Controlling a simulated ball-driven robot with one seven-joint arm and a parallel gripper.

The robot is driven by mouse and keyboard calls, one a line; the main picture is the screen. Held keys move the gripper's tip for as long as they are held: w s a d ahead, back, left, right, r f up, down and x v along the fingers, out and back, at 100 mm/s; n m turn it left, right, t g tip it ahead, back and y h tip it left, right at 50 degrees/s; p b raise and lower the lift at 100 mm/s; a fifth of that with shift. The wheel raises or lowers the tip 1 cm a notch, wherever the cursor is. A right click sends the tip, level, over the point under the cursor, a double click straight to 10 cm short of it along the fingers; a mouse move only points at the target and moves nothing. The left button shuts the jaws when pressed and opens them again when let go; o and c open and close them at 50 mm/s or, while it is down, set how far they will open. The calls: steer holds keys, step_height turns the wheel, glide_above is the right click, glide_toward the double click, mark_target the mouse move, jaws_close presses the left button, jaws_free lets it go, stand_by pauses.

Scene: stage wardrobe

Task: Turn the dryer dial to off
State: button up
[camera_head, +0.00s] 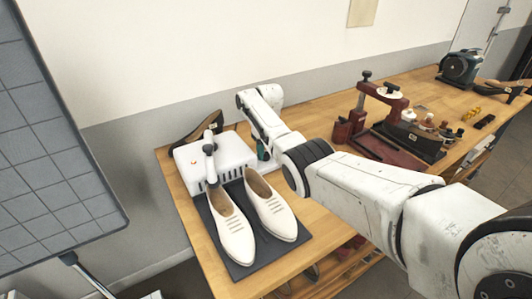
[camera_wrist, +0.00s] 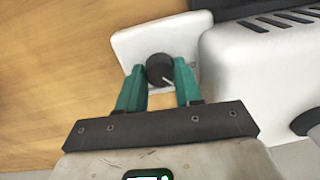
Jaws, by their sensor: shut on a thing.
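The dryer is a white box (camera_head: 232,153) on the wooden bench; its white body with dark vent slots is at the right in the wrist view (camera_wrist: 245,70). The dial (camera_wrist: 157,66) is a round black knob on a white plate (camera_wrist: 130,45) beside the body. A pale mark on the knob points to the lower right in the wrist view. My gripper (camera_wrist: 160,80) has teal fingers, one on each side of the dial, shut on it. In the head view my gripper (camera_head: 262,150) is at the dryer's right end and the dial is hidden.
White shoes (camera_head: 233,236) lie on a dark mat (camera_head: 217,227) in front of the dryer. A dark shoe-like thing (camera_head: 190,137) is behind it. A dark red stand (camera_head: 372,141) is further right on the bench (camera_head: 312,113). A grey gridded panel (camera_head: 40,150) stands at the left.

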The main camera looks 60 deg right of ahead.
mark_target(266, 152)
steer(key=n, duration=0.3)
steer(key=shift+w+n+b, duration=0.1)
steer(key=shift+n+b, duration=0.2)
steer(key=shift+b, duration=0.05)
steer(key=shift+n, duration=1.8)
steer(key=shift+b, duration=0.3)
steer(key=o, duration=1)
steer(key=shift+r, duration=0.1)
steer(key=r, duration=1)
steer(key=shift+d+r+b, duration=0.25)
steer(key=shift+r+b, duration=0.05)
steer(key=shift+b, duration=0.05)
